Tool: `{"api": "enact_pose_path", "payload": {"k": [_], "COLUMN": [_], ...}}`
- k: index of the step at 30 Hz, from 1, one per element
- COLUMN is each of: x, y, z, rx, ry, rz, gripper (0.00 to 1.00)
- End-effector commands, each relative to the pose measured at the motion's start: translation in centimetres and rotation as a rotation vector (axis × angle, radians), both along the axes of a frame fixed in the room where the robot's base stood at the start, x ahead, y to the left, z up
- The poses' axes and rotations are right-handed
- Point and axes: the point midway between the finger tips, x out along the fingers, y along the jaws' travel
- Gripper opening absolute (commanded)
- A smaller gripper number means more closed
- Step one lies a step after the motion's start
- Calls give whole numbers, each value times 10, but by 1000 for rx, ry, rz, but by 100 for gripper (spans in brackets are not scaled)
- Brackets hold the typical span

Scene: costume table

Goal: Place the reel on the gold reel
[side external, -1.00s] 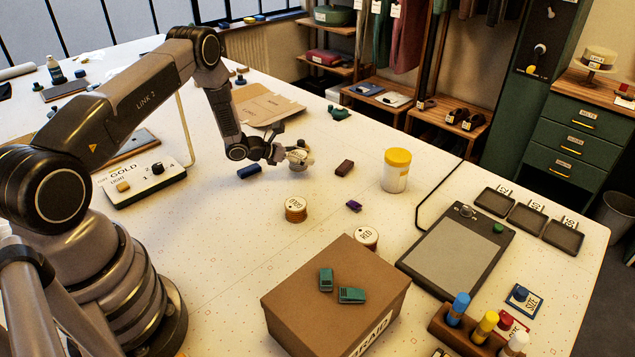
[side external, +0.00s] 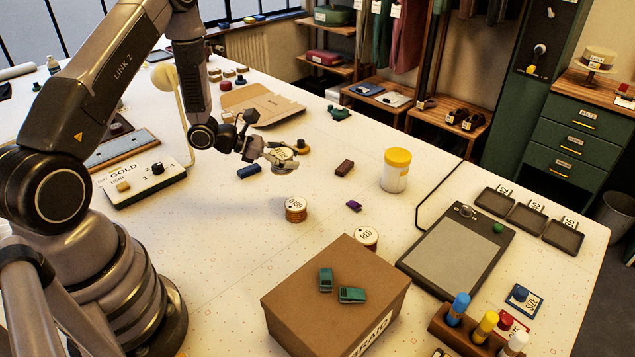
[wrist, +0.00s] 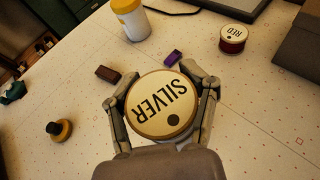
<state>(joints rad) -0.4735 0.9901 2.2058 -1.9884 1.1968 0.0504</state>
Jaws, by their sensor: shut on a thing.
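My gripper (side external: 268,158) is shut on a round reel (side external: 283,155) with a pale lid, held above the table. In the wrist view the fingers (wrist: 164,100) grip both sides of this reel, and its lid (wrist: 162,104) reads SILVER. The gold reel (side external: 296,211), a short copper-gold drum with a pale lettered lid, stands upright on the table, nearer the side camera than my gripper and apart from it. I cannot make it out in the wrist view, where the held reel and gripper cover much of the table.
A red reel (side external: 366,238) stands near a brown box (side external: 335,295) with green clips on top. The table left of the gold reel is clear.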

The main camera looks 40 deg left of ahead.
Motion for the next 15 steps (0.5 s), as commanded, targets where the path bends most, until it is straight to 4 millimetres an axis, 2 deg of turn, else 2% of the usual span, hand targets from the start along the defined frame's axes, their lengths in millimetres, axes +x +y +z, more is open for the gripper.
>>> {"api": "enact_pose_path", "payload": {"k": [1, 5, 9, 15], "x": [2, 2, 2, 2], "y": [-15, -36, -38, -38], "z": [-1, -14, -38, -61], "rx": [4, 8, 9, 9], "ry": [0, 8, 10, 10], "rz": [-62, -154, -169, -166], "gripper": [16, 16, 16, 16]}}
